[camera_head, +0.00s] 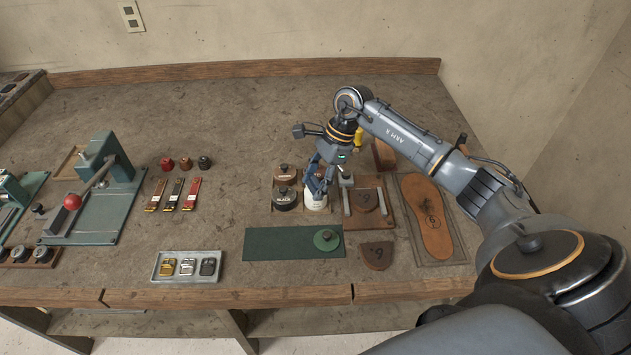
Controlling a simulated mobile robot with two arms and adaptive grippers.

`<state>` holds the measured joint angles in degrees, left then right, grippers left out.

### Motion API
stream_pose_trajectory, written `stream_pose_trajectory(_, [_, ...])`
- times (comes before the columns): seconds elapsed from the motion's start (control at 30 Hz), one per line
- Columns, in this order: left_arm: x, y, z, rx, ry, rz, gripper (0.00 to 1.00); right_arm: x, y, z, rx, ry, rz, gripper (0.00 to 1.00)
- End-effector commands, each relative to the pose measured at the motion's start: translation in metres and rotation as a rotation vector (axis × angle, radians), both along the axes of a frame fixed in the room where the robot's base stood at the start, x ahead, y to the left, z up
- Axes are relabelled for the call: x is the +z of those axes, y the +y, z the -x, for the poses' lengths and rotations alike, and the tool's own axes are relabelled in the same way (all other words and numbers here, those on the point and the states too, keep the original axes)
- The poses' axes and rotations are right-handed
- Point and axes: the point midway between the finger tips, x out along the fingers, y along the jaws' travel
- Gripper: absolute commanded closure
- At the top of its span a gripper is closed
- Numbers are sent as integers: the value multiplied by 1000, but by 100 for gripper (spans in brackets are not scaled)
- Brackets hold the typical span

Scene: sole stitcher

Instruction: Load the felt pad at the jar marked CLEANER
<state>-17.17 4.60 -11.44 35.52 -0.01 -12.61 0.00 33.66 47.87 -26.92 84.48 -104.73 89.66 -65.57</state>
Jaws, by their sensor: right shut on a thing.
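My right gripper (318,191) points down at the mouth of a white jar (316,206), near the middle of the table. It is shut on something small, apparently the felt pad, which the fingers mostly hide. I cannot tell whether the pad touches the inside of the jar. The jar's label is too small and covered to read. Left of it stands a jar marked BLACK (285,203) with a brown knobbed top, and another knobbed jar (284,175) stands behind that. My left gripper is not in view.
A green mat (285,246) with a knobbed green disc (327,240) lies in front of the jars. A wooden fixture (381,217) and a sole (427,222) are to the right. A buckle tray (164,278) lies front left. Bare table lies left of the jars.

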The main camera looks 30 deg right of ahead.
Motion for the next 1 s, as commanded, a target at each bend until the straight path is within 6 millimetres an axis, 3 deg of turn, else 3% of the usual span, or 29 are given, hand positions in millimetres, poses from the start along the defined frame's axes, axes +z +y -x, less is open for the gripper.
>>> stream_pose_trajectory(0.43, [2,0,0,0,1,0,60,-1,0,3,3,12,3,77])
stream_pose_trajectory(1.0, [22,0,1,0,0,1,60,48,0,1,1,3,2,77])
